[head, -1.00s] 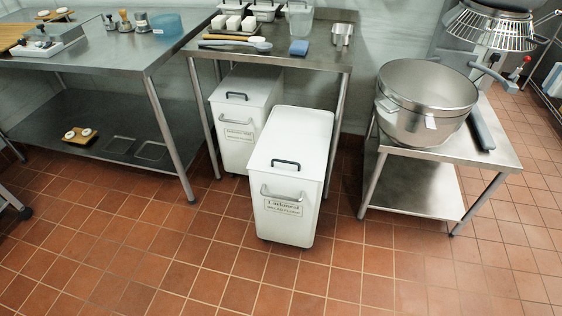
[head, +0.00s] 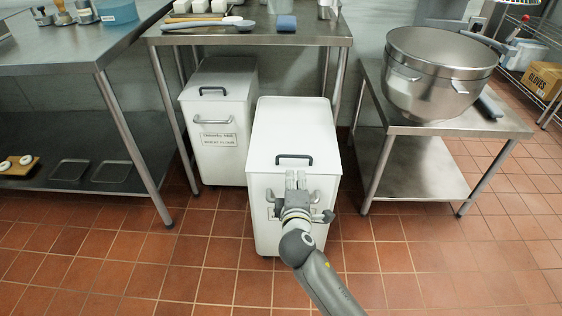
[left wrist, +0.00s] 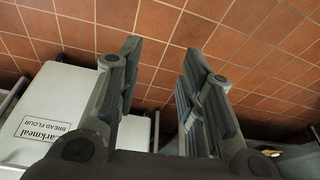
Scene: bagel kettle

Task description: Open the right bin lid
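The right bin (head: 293,125) is white, stands in front of the table, and its sloping lid looks closed. A dark lid handle (head: 294,159) sits near the lid's front edge. My right gripper (head: 296,178) is at the bin's front, its fingertips just below the lid handle in the picture; I cannot tell whether they touch the bin. Its fingers look close together, and it partly hides the bin's front handle and label. My left gripper (left wrist: 158,85) is open and empty over the tiled floor. A white bin (left wrist: 35,110) labelled "BREAD FLOUR" shows at left in the left wrist view.
A second white bin (head: 218,105) stands close at left, partly under a steel table (head: 250,37). A low steel stand (head: 425,128) with a large metal bowl (head: 440,75) is at right. Another steel table (head: 80,60) is at left. The tiled floor in front is clear.

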